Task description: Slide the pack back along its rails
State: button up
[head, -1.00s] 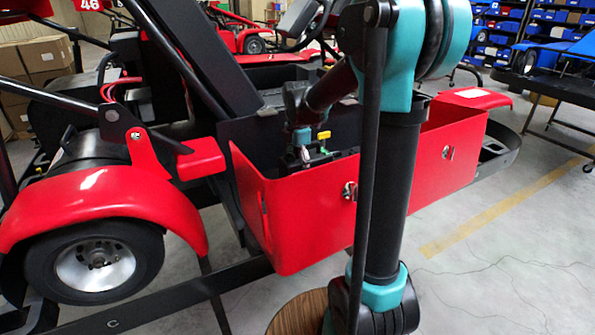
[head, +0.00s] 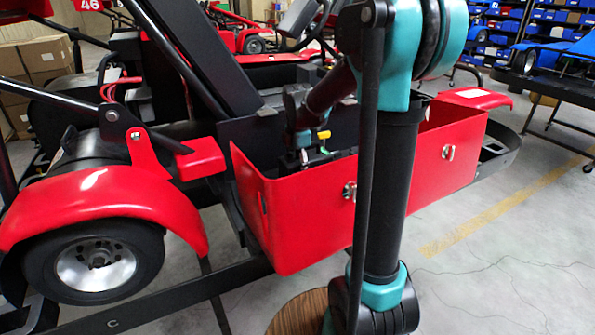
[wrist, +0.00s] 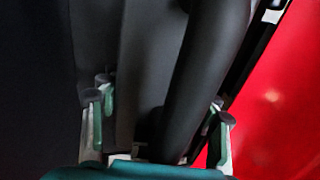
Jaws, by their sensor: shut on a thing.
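The pack (head: 343,153) is a dark block low inside the red-sided bay of the kart; only a bit of its top shows over the red panel (head: 300,210). A yellow and green fitting (head: 324,136) stands up at its top. My gripper (head: 304,157) reaches down into the bay beside this fitting, its tips mostly hidden by the panel. In the wrist view my gripper (wrist: 158,110) has its two fingers on either side of a thick dark bar (wrist: 205,60), which I take for the pack's handle. It is shut on it. The rails are hidden.
The red panel's top edge stands close in front of my gripper. A black slanted beam (head: 180,55) rises to the left, above a red fender (head: 105,200) and wheel (head: 95,262). Grey floor (head: 490,260) is clear to the right.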

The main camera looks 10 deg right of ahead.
aim_at(310, 166)
jog(key=shift+c, duration=1.3)
jog(key=shift+d, duration=0.1)
jog(key=shift+w+d, duration=0.25)
jog(key=shift+d, duration=0.45)
jog(key=shift+w+d, duration=0.25)
jog(key=shift+d, duration=0.4)
jog(key=shift+w+d, duration=0.25)
jog(key=shift+d, duration=0.45)
jog(key=o, duration=2)
jog(key=shift+c, duration=0.2)
jog(key=shift+r, duration=0.1)
